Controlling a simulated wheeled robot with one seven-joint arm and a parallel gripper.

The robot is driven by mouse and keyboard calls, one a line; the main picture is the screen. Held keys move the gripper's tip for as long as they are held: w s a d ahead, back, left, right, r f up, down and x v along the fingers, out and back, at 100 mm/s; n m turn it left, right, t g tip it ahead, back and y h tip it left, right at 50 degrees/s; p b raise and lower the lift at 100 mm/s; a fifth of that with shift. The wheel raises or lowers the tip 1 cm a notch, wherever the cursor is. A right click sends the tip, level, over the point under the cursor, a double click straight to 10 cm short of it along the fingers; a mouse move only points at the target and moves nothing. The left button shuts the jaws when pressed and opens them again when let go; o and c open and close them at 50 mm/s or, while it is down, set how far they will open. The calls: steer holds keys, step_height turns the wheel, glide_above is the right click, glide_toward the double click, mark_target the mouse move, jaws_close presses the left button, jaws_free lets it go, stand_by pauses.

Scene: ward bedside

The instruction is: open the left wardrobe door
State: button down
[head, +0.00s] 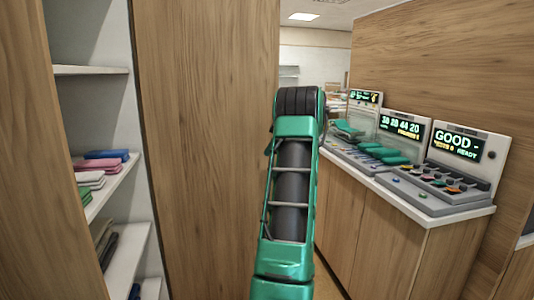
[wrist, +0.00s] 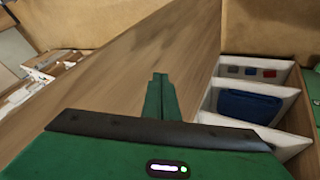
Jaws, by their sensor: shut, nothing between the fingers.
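The wardrobe stands open at the left of the head view, with white shelves (head: 92,70) showing in the gap. A plain wooden panel (head: 35,180) borders the gap on the left, and a wide wooden panel (head: 205,130) borders it on the right. I cannot tell for sure which is the left door; no handle shows. In the wrist view my gripper (wrist: 160,76) is shut and empty, in front of a slanting wooden panel (wrist: 120,75). Shelves show to its right. I cannot tell whether the fingers touch the panel. In the head view my arm hides the gripper.
Folded pink and blue cloths (head: 103,160) lie on a shelf; a blue folded cloth (wrist: 248,106) shows in the wrist view. A wooden counter (head: 378,235) with several display devices (head: 455,165) stands at the right. A narrow passage lies between the wide panel and the counter.

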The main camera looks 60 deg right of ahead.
steer(key=s+a+f+v, duration=0.1)
steer(key=s+v, duration=0.1)
steer(key=v, duration=1)
steer(key=shift+f, duration=0.35)
steer(key=shift+w+a, duration=0.15)
steer(key=shift+a, duration=0.05)
